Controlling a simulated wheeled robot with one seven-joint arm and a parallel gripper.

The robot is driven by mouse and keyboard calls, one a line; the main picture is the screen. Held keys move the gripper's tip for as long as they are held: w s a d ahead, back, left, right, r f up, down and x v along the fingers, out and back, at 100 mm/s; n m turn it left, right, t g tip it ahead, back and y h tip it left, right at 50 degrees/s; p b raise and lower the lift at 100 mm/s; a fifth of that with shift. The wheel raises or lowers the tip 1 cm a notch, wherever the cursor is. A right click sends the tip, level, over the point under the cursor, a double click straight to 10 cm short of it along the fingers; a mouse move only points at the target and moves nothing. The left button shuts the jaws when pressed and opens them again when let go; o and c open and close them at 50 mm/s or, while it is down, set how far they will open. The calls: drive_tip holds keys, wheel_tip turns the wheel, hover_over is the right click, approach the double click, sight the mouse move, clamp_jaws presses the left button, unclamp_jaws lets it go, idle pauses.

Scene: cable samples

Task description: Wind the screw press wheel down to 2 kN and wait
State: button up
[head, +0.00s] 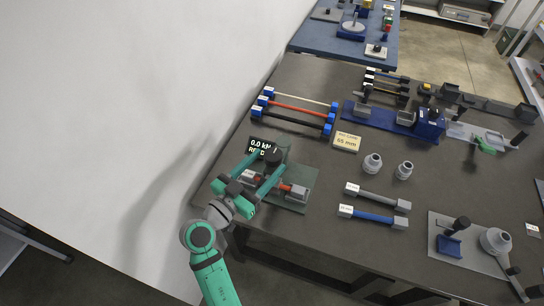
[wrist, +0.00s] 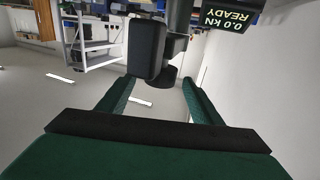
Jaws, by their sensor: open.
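The screw press stands near the table's left edge on a grey-green base plate (head: 299,203). Its black wheel (head: 272,157) sits at the top. Its display (head: 258,145) reads 0.0 kN READY, clear in the wrist view (wrist: 229,28). My green gripper (head: 262,170) is open, its two fingers reaching toward the wheel from either side. In the wrist view, a dark rounded block (wrist: 147,50) of the press stands beyond and between the fingers (wrist: 157,100); contact cannot be told. A red piece (head: 285,187) lies low on the press, partly hidden by my gripper.
A rack of cable samples (head: 298,109) stands behind the press. A 65 mm sign (head: 346,142), grey cylinders (head: 372,163) and two labelled samples (head: 375,215) lie to the right. A blue fixture (head: 428,122) stands farther back. A white wall (head: 120,90) borders the left.

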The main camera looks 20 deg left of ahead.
sight(265, 160)
drive_tip(key=shift+x, duration=1.85)
drive_tip(key=c, duration=1.1)
drive_tip(key=shift+w+a+m+g+h, duration=0.15)
drive_tip(key=shift+m+g+h, duration=0.45)
drive_tip(key=shift+m+h, duration=0.5)
drive_tip(key=shift+m+g+h, duration=1.5)
drive_tip(key=shift+h, duration=0.9)
drive_tip(key=shift+f, duration=0.1)
drive_tip(key=o, duration=1.1)
